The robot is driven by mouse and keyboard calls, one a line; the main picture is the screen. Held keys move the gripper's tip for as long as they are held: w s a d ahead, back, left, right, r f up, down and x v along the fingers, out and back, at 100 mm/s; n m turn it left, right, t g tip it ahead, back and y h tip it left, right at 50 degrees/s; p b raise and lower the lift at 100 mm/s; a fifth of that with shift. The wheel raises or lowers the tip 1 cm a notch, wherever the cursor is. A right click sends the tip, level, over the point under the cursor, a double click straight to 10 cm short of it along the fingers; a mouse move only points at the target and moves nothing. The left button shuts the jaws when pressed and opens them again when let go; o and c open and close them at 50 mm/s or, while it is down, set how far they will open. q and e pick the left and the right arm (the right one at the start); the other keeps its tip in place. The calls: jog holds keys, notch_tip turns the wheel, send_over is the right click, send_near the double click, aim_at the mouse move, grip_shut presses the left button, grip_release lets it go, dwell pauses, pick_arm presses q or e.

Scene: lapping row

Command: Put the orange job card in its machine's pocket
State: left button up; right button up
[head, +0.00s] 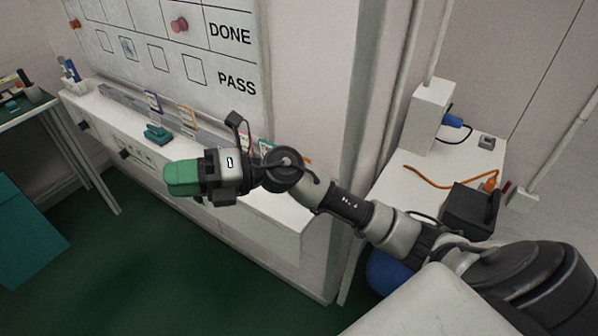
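My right gripper (183,178) reaches in from the right and hangs in front of the white ledge. Its green end looks like one block from this side, so I cannot tell whether it is open or shut; no card shows in it. A small orange-edged frame (187,117) stands in the grey rail behind the ledge, right of a purple-edged one (153,102). I cannot tell whether it is a card or a pocket. A bit of orange (301,159) shows behind my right arm, mostly hidden. My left gripper is not in view.
A whiteboard (160,65) marked DONE and PASS rises behind the ledge (255,215). A teal object (157,133) lies on the ledge. A table with a black box (472,210) and orange cable (430,181) stands right of the wall corner. The green floor (150,270) is clear.

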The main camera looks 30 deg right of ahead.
notch_tip(320, 180, down, 3)
jog(key=w+d+n+g+h, duration=0.1)
jog(key=d+n+g+h, duration=0.1)
jog(key=n+g+h, duration=0.25)
jog(key=m+g+h, duration=0.1)
jog(key=g+h, duration=0.1)
jog(key=h, duration=1.2)
send_over(299, 156)
jog(key=shift+r, duration=0.2)
jog(key=shift+s+d+f+m, duration=0.1)
jog(key=shift+d+f+m, duration=0.1)
jog(key=shift+f+m, duration=0.05)
notch_tip(299, 156, down, 10)
jog(key=shift+a+f, duration=0.1)
jog(key=shift+a, duration=0.05)
grip_shut()
